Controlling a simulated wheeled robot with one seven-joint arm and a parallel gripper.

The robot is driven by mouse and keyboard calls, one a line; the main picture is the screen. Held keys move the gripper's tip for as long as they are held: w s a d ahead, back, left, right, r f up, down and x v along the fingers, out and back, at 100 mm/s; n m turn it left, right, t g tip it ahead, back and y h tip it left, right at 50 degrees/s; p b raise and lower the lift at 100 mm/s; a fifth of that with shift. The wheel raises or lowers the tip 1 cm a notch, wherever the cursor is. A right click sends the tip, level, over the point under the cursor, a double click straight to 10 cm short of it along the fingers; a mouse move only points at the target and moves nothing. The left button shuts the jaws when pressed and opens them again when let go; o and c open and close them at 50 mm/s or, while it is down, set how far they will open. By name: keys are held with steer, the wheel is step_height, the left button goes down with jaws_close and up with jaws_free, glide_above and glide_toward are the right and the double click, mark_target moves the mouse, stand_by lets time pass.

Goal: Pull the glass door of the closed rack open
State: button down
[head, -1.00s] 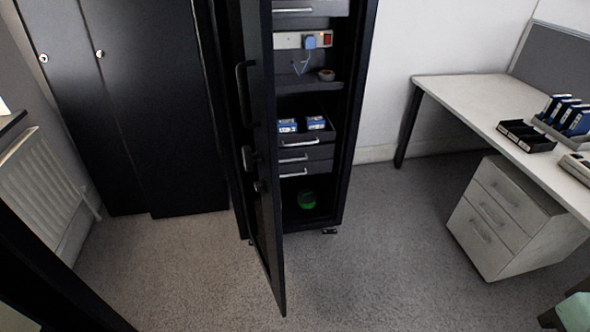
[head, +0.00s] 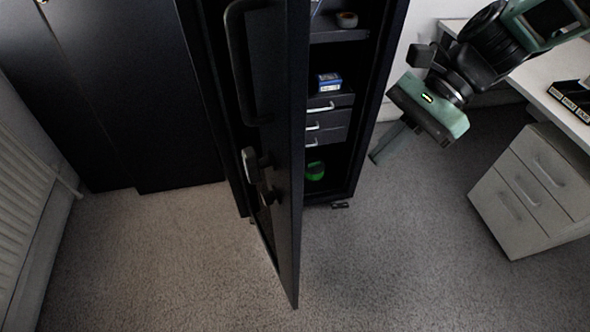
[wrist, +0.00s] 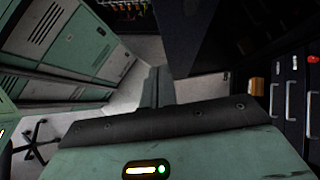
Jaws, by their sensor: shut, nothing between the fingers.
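The rack (head: 352,140) is a tall black cabinet in the middle of the head view. Its door (head: 287,215) stands swung well out toward me, seen almost edge on, with the rack's inside showing to its right. A long black bar handle (head: 238,65) and a smaller latch (head: 250,166) sit on the door's left, outer face. My gripper (head: 388,144) is green, shut and empty, right of the door and in front of the rack's right side, apart from both. The shut fingers also show in the wrist view (wrist: 157,86).
Inside the rack are drawers (head: 326,127), a blue box (head: 330,82) and a green round item (head: 315,170). A white drawer unit (head: 530,190) stands under a desk at right. Dark cabinets (head: 130,90) and a radiator (head: 25,220) are at left. The carpet in front is clear.

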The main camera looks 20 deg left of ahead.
steer(key=a+r+p+x, duration=0.1)
steer(key=a+r+x, duration=0.1)
steer(key=x, duration=1.1)
steer(key=shift+s, duration=0.25)
steer(key=shift+a, duration=0.1)
